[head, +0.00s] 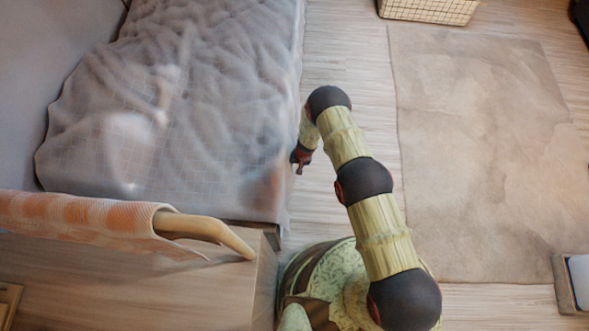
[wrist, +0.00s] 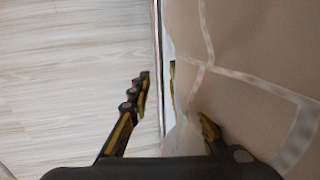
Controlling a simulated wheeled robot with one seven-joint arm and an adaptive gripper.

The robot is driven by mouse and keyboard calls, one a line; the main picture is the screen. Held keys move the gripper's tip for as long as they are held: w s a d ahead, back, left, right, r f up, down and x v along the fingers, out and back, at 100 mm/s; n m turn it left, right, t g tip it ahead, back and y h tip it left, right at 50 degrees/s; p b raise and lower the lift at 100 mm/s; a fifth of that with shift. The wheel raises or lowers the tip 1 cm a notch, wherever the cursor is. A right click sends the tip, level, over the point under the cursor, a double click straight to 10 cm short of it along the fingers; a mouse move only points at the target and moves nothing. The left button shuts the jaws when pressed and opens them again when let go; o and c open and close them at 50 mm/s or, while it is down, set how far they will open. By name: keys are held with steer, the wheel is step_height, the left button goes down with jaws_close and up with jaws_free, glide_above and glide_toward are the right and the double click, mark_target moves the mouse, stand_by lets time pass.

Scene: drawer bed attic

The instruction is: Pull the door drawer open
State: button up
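The bed (head: 180,100) stands at the left in the head view under a rumpled grey blanket. Its side faces the floor on the right. No drawer front or handle shows clearly in the head view. In the wrist view a narrow pale upright edge (wrist: 157,45) runs between the floor and the blanket (wrist: 250,60); I cannot tell if it is the drawer. My gripper (wrist: 158,78) is at this edge, with its fingers apart. The left finger is over the floor side; the right finger is partly hidden by the blanket. Contact cannot be told. In the head view my gripper (head: 300,160) is beside the bed's side.
A wooden cabinet or board (head: 130,285) with an orange checked cloth (head: 80,212) on a wooden rail (head: 205,232) stands at the front left. A beige rug (head: 490,150) lies at the right. A basket (head: 430,10) stands at the back.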

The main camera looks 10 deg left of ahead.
jaws_close()
stand_by(0.6)
